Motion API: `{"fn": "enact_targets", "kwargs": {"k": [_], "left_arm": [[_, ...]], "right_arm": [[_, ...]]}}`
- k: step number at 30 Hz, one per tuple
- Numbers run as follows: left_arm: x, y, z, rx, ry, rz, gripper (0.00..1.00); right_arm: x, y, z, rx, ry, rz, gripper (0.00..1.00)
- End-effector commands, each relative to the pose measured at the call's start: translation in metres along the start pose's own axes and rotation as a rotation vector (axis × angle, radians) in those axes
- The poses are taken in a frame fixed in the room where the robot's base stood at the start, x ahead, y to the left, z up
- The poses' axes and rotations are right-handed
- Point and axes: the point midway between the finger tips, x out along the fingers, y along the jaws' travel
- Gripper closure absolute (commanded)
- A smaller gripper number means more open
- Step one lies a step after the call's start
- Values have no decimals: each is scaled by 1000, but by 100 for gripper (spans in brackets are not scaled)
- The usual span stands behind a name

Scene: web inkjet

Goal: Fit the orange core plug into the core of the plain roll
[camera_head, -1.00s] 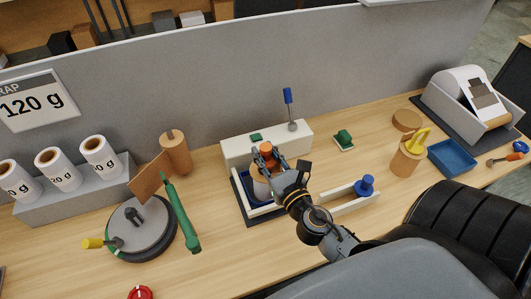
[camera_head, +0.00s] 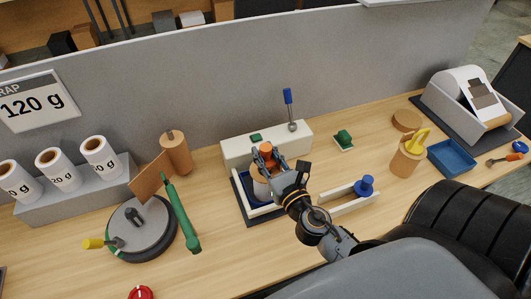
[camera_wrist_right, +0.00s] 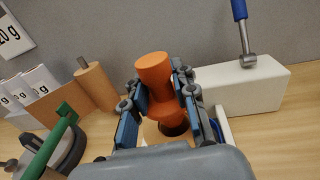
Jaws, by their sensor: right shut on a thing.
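My right gripper (camera_head: 270,162) is shut on the orange core plug (camera_head: 265,150) above the fixture with the blue inside. In the right wrist view the plug (camera_wrist_right: 154,72) stands nearly upright between the fingers (camera_wrist_right: 160,88). The pale roll (camera_head: 261,188) is below the plug, partly hidden by the gripper. The right wrist view shows the tan top of the roll (camera_wrist_right: 150,132) with a dark core opening beside the plug's lower end. I cannot tell whether the plug's tip is inside the core. My left gripper is not in view.
A white block (camera_head: 240,151) with a blue-handled lever (camera_head: 288,96) stands right behind the roll. A rail with a blue knob (camera_head: 364,186) lies to the right. A round turntable with a green arm (camera_head: 180,212) is at left. Labelled rolls (camera_head: 55,168) stand farther left.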

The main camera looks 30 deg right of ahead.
Motion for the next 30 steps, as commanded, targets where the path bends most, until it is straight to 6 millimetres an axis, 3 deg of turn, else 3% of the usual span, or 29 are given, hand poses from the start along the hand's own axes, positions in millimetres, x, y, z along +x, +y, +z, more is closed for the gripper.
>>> {"fn": "enact_targets", "kwargs": {"k": [30], "left_arm": [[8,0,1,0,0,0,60]], "right_arm": [[0,0,-10,-1,0,0,95]]}}
